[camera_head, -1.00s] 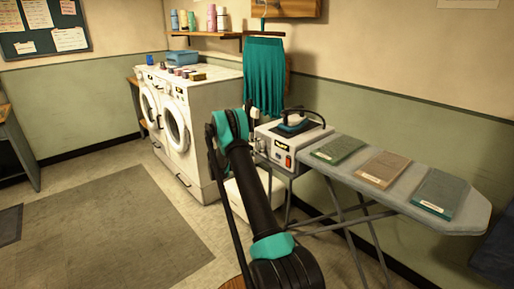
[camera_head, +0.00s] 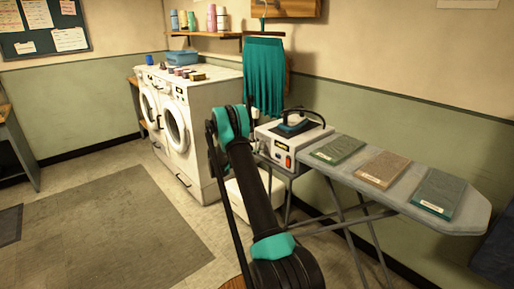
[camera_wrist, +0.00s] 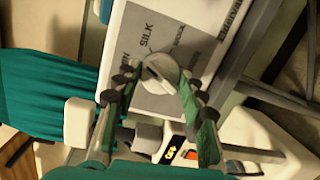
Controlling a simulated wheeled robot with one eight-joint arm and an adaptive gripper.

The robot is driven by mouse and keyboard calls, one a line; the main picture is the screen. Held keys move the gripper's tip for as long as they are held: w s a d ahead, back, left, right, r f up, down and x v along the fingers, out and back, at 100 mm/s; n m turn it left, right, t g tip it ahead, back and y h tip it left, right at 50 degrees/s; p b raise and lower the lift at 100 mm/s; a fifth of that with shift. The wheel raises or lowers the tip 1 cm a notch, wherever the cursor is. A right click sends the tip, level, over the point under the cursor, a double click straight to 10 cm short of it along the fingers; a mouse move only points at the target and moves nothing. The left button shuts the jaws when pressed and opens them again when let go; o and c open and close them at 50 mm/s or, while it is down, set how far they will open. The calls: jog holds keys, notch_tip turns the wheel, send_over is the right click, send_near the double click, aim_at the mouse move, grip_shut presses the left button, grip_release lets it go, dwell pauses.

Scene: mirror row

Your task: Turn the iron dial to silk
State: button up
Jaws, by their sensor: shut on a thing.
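The iron dial (camera_wrist: 160,72) is a round pale knob on a grey label plate in the wrist view. A short dark mark shows on its face, but I cannot tell exactly which label it points to. The word SILK (camera_wrist: 148,34) is printed just above the dial. Another word stands to its right, and one partly hidden stands to its left. My gripper (camera_wrist: 155,84) has its fingers on either side of the dial, shut on it. In the head view the dial and fingertips are hidden or too small to make out, beside the white iron station (camera_head: 288,151).
An iron (camera_head: 296,124) rests on top of the station. The grey ironing board (camera_head: 470,212) carries several folded cloths. A teal pleated garment (camera_head: 263,75) hangs behind the station, and two washing machines (camera_head: 180,135) stand to the left. The floor at left is open.

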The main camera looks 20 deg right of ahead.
jog(key=shift+m, duration=2)
jog(key=shift+y, duration=0.3)
jog(key=o, duration=1.2)
jog(key=shift+c, duration=0.2)
jog(key=v, duration=1.2)
jog(key=shift+s, duration=0.25)
jog(key=shift+t, duration=0.3)
